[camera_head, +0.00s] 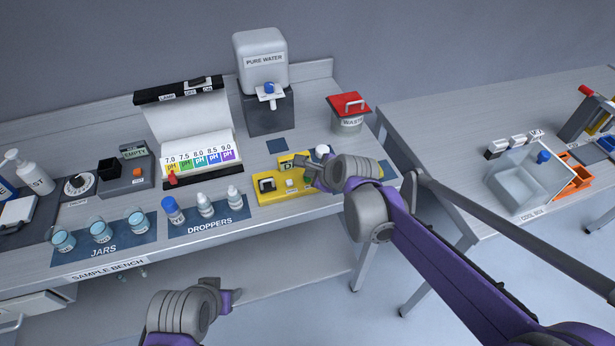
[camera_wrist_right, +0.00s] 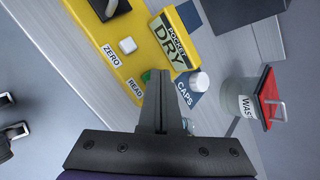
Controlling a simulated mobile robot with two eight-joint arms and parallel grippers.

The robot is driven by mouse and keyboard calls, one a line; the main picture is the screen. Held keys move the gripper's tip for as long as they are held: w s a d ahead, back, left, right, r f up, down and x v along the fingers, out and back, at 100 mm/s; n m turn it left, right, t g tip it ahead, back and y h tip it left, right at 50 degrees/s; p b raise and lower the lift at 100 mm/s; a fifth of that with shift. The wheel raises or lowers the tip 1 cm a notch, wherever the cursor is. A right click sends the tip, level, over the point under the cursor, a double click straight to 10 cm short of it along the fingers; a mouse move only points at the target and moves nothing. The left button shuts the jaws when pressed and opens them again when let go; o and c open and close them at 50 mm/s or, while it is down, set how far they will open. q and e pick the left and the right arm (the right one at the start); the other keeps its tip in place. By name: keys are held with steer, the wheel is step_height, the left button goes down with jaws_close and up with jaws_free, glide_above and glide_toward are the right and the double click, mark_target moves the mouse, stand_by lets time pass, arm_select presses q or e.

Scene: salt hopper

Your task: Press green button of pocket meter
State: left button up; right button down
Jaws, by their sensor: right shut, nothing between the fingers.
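The yellow pocket meter (camera_head: 265,197) lies on the sample bench and shows close up in the right wrist view (camera_wrist_right: 101,54). Its display (camera_wrist_right: 170,40) reads DRY. The green button (camera_wrist_right: 146,76) beside the READ label is partly hidden by my right fingers. A white button (camera_wrist_right: 127,45) sits by the ZERO label. My right gripper (camera_head: 305,168) is shut and empty, its tips (camera_wrist_right: 161,80) over the meter right beside the green button; I cannot tell whether they touch it. My left gripper (camera_head: 232,297) is low in front of the bench, its jaws unclear.
A white cap (camera_wrist_right: 198,81) is on the blue CAPS mat, close to the right fingers. The waste bin (camera_head: 349,122) with a red lid stands behind it. Droppers (camera_head: 204,204) stand left of the meter, with jars (camera_head: 100,231) further left. The pure water dispenser (camera_head: 262,65) stands behind.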

arm_select(q)
steer(key=shift+f, duration=0.25)
arm_select(e)
steer(key=shift+f, duration=0.25)
arm_select(q)
steer(key=shift+r, duration=0.1)
arm_select(e)
steer(key=shift+r, duration=0.1)
arm_select(q)
steer(key=shift+w+r+p, duration=0.2)
steer(key=shift+r+p, duration=0.25)
steer(key=shift+r, duration=0.15)
arm_select(e)
steer(key=shift+r, duration=0.85)
arm_select(q)
steer(key=shift+r, duration=0.1)
arm_select(e)
steer(key=shift+r, duration=0.1)
arm_select(q)
steer(key=r+p, duration=0.1)
steer(key=w+r+p, duration=0.1)
steer(key=r, duration=0.1)
steer(key=shift+w+r+p, duration=0.1)
steer(key=shift+r+p, duration=0.1)
steer(key=shift+p, duration=0.1)
arm_select(e)
step_height(320, 180, up, 5)
steer(key=shift+f, duration=0.15)
